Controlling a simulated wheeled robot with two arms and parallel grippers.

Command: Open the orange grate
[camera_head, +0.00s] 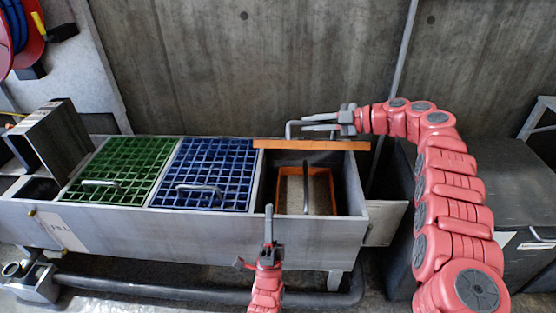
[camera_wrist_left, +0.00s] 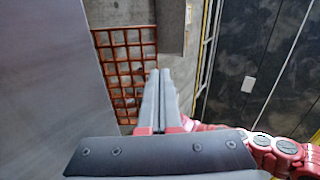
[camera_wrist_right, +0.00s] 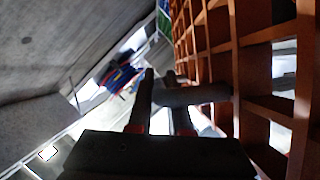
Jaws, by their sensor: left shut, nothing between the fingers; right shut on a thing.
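The orange grate (camera_head: 345,145) stands upright at the back of the right compartment, so the head view shows mainly its top edge. Its lattice shows in the left wrist view (camera_wrist_left: 125,60) and in the right wrist view (camera_wrist_right: 240,75). My right gripper (camera_head: 308,126) is behind the grate, shut on its grey handle (camera_head: 289,129). The handle lies across the fingers in the right wrist view (camera_wrist_right: 195,95). My left gripper (camera_head: 268,215) is shut and empty in front of the open compartment, at the trough's front wall.
The grey trough (camera_head: 180,227) also holds a green grate (camera_head: 125,160) and a blue grate (camera_head: 215,165), both lying flat. An orange-rimmed container (camera_head: 281,190) with a bar handle sits inside the open compartment. A concrete wall (camera_head: 250,70) rises behind.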

